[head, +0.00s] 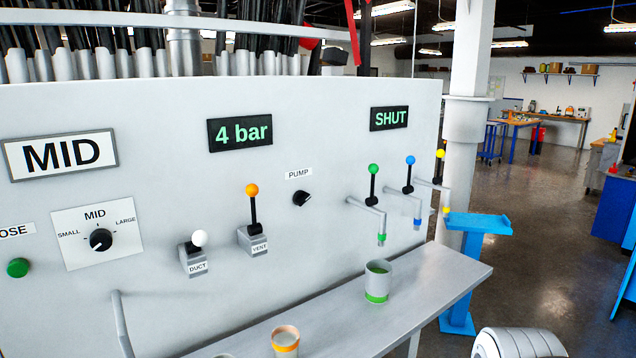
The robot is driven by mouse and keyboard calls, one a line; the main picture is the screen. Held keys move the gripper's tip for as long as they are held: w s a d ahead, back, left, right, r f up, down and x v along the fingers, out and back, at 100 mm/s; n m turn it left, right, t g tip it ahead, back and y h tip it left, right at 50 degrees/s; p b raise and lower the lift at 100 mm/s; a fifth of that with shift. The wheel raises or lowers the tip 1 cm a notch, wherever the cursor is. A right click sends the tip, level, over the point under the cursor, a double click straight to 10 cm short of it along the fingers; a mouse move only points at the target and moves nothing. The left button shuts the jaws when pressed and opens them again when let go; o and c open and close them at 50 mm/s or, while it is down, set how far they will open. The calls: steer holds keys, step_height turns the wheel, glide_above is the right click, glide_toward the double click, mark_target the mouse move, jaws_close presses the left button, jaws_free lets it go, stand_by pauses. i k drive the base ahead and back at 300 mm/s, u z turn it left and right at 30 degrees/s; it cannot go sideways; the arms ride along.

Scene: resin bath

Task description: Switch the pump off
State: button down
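The pump switch (302,198) is a small black rotary knob on the light grey panel, right of centre, under a white label (299,173) reading PUMP. Its pointer is too small to read surely. Above it to the left, a black display (240,132) shows "4 bar" in green. Another display (389,118) to the right shows "SHUT". My gripper is not in view; only a rounded pale part, probably of my arm, shows at the bottom right edge. Nothing touches the knob.
Left of the knob are the orange-topped VENT lever (253,210) and white-topped DUCT lever (199,240). Right are taps with green (373,170), blue (410,160) and yellow (440,154) balls. Below, a shelf (340,326) carries a green-banded cup (377,282) and an orange-banded cup (285,341).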

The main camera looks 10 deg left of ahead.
mark_target(300, 197)
steer(key=u, duration=0.2)
steer(key=i, duration=0.9)
steer(key=u, duration=0.55)
steer(key=k, duration=0.9)
steer(key=u, duration=0.15)
steer(key=i, duration=0.9)
steer(key=z, duration=0.05)
